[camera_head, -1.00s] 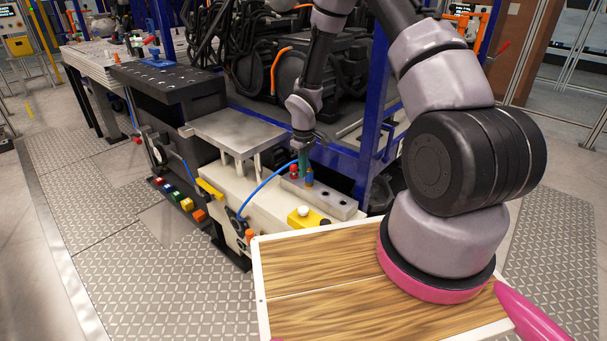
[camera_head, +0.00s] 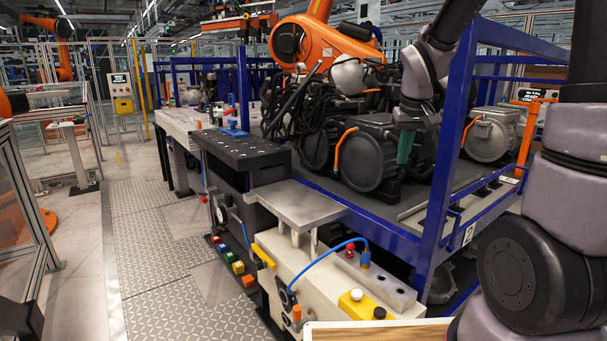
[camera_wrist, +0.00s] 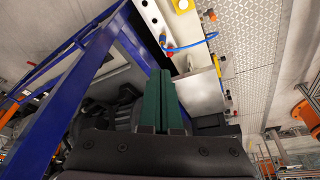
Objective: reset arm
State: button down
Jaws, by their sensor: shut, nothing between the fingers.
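My gripper (camera_head: 405,147) hangs from my arm in the head view, in front of the dark drive unit (camera_head: 370,158) on the blue-framed stand. Its green fingers are together and hold nothing. The fingers also show in the wrist view (camera_wrist: 161,100), side by side and pointing away from the camera. They are above and apart from the white fixture bench (camera_head: 330,285). The bench carries a grey block (camera_head: 385,280) with holes and a red and a blue connector.
The blue frame post (camera_head: 447,165) stands just right of my gripper. A grey raised plate (camera_head: 293,203) and a black perforated block (camera_head: 240,146) lie to the left. An orange robot arm (camera_head: 325,42) is behind. The patterned floor at left is clear.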

jog(key=s+r+m+t+y, duration=0.1)
jog(key=s+r+m, duration=0.1)
jog(key=s+r, duration=0.4)
jog(key=s+r+m+t+y, duration=0.1)
jog(key=s+r+m+t, duration=0.1)
jog(key=s+r, duration=0.5)
jog(key=s, duration=0.5)
jog(key=shift+s+a+m, duration=0.15)
jog(key=shift+s+m, duration=0.1)
jog(key=shift+m, duration=0.15)
